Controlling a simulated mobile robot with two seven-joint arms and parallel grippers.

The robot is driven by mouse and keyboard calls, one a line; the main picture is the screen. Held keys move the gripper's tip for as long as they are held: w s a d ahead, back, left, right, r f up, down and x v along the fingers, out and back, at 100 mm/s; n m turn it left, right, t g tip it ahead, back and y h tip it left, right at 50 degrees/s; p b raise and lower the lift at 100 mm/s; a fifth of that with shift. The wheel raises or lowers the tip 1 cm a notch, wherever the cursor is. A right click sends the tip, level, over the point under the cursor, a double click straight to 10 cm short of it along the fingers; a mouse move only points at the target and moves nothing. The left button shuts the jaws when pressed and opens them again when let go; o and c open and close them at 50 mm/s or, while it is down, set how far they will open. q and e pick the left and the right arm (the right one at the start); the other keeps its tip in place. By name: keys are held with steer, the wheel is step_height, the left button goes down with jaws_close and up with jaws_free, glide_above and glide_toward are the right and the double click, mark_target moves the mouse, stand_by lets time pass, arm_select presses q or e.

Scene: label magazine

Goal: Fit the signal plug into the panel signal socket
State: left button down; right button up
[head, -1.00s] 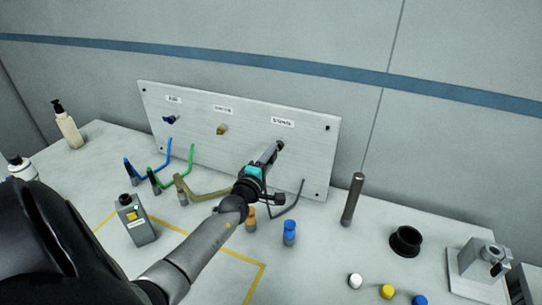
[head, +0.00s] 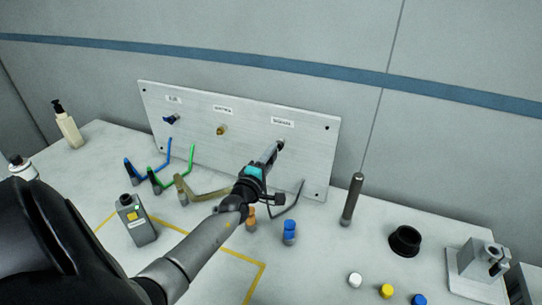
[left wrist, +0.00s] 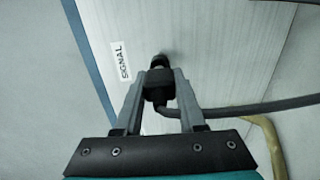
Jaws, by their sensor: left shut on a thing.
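The grey panel (head: 250,122) stands upright at the back of the table. Its signal socket (head: 281,144) is at the right, below the signal label (head: 283,122). My left gripper (head: 272,153) is at this socket, shut on the signal plug. In the left wrist view the black signal plug (left wrist: 158,86) sits between the two grey fingers, with its dark cable (left wrist: 235,108) running off to the right. The plug's front end meets or nearly meets the socket (left wrist: 160,61); how deep it sits cannot be told. My right gripper is not in view.
Blue (head: 150,174), green (head: 183,169) and tan (head: 207,195) cables lie left of my arm. An upright dark rod (head: 351,200), a black ring (head: 405,240) and several coloured caps stand on the right.

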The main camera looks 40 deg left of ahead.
arm_select(q)
steer(key=shift+b+x, duration=0.55)
steer(key=shift+x, duration=0.65)
steer(key=shift+c, duration=2.1)
jaws_free()
steer(key=shift+w, duration=0.1)
steer(key=shift+s+d, duration=0.15)
steer(key=shift+s, duration=0.4)
steer(key=p+v, duration=0.2)
steer(key=v, duration=1.2)
